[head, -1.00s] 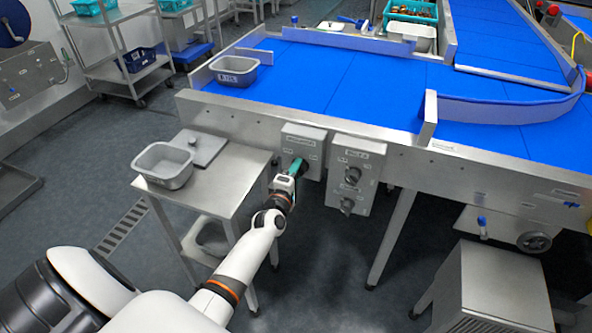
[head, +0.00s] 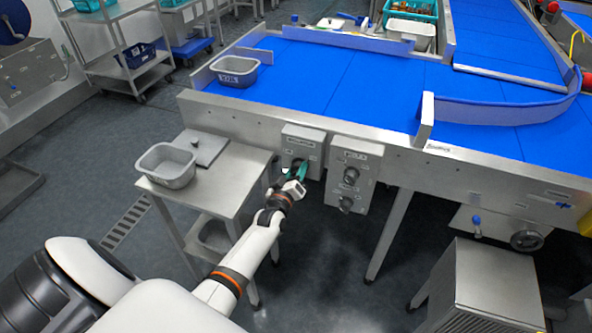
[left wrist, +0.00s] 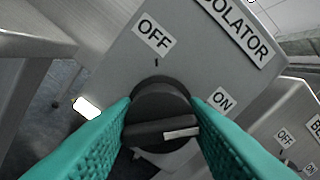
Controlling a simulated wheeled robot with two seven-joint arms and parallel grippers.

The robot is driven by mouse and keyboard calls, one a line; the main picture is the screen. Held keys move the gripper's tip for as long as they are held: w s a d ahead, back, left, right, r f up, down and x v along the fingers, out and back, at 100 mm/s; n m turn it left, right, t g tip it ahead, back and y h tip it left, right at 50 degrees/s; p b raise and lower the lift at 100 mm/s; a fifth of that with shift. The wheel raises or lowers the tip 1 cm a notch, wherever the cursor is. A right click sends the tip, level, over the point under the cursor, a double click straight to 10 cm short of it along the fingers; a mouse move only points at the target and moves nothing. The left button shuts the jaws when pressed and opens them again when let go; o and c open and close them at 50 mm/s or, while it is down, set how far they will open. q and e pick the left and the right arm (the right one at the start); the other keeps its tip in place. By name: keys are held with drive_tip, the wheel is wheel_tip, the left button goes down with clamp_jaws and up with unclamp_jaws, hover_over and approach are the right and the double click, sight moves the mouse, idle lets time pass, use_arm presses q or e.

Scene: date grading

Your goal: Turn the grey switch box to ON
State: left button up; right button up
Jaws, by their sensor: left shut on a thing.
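The grey switch box (head: 303,135) is mounted on the front of the conveyor frame. In the left wrist view the same box (left wrist: 190,65) carries an ISOLATOR label, an OFF label at upper left and an ON label at right. Its black rotary knob (left wrist: 160,100) has a handle bar with a white mark, which points right, toward the ON side and slightly below that label. My left gripper (head: 301,169) is shut on the knob, its teal fingers on either side of the handle in the left wrist view (left wrist: 162,128). My right gripper is not in view.
A second grey box (head: 353,172) with two knobs is close on the right. A steel side table (head: 225,185) with a grey tub (head: 166,166) stands left of my left gripper. The blue conveyor (head: 340,80) lies above, with another tub (head: 235,72) on it.

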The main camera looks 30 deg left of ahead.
use_arm(q)
drive_tip(key=shift+m, duration=0.6)
drive_tip(key=shift+f, duration=0.1)
drive_tip(key=o, duration=1)
drive_tip(key=v, duration=1.2)
drive_tip(key=shift+d+p, duration=0.1)
drive_tip(key=shift+p, duration=0.25)
